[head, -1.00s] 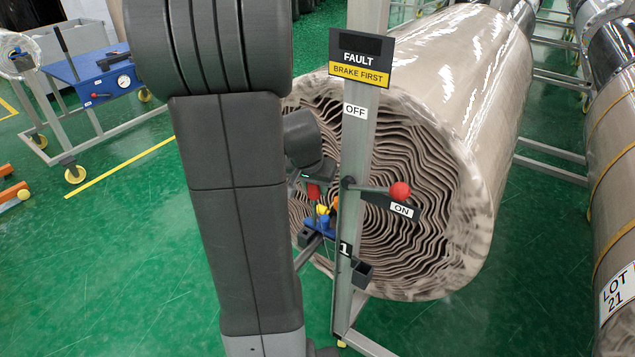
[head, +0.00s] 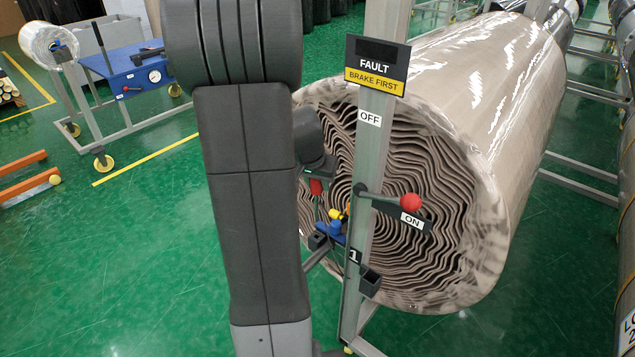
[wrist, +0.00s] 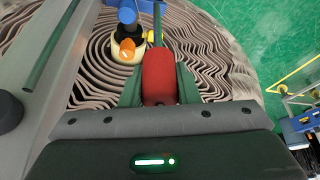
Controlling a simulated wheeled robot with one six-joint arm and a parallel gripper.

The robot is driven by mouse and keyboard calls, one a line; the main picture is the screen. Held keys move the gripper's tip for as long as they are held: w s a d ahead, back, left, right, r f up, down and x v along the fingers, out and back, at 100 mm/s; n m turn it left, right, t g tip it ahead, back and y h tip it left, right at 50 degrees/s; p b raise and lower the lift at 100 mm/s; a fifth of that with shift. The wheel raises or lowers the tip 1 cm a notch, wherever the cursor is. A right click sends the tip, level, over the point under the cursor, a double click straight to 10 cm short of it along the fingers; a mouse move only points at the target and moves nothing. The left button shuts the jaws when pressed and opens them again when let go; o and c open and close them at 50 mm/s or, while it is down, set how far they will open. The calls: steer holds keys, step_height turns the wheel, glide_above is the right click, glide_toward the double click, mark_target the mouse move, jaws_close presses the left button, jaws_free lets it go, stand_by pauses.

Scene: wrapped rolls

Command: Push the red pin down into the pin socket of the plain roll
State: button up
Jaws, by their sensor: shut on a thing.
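The plain roll (head: 500,95) is the big beige wrapped roll, its coiled end facing me; it also fills the back of the wrist view (wrist: 205,50). My gripper (wrist: 159,92) is shut on the red pin (wrist: 159,76), between two green fingers. In the head view the red pin (head: 316,187) shows small in front of the coiled end, left of the grey post. Just beyond it are blue, yellow and orange fittings (head: 334,215); in the wrist view the orange piece (wrist: 126,54) is left of the pin's far end. I cannot make out the pin socket for certain.
The grey post (head: 375,150) carries a FAULT sign (head: 376,65) and a red-knobbed lever (head: 411,201) at ON. Small black holders sit low on the post (head: 370,282) and left of it (head: 318,241). A blue cart (head: 135,72) stands at the back left.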

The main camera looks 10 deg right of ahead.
steer(key=shift+f+b, duration=2.2)
steer(key=shift+f, duration=0.35)
steer(key=shift+b, duration=0.55)
steer(key=shift+f+b, duration=2.65)
steer(key=shift+f, duration=0.15)
steer(key=o, duration=1.1)
steer(key=shift+r, duration=0.1)
steer(key=p, duration=0.2)
glide_toward(316, 208)
steer(key=shift+s+r, duration=0.15)
steer(key=shift+r, duration=0.3)
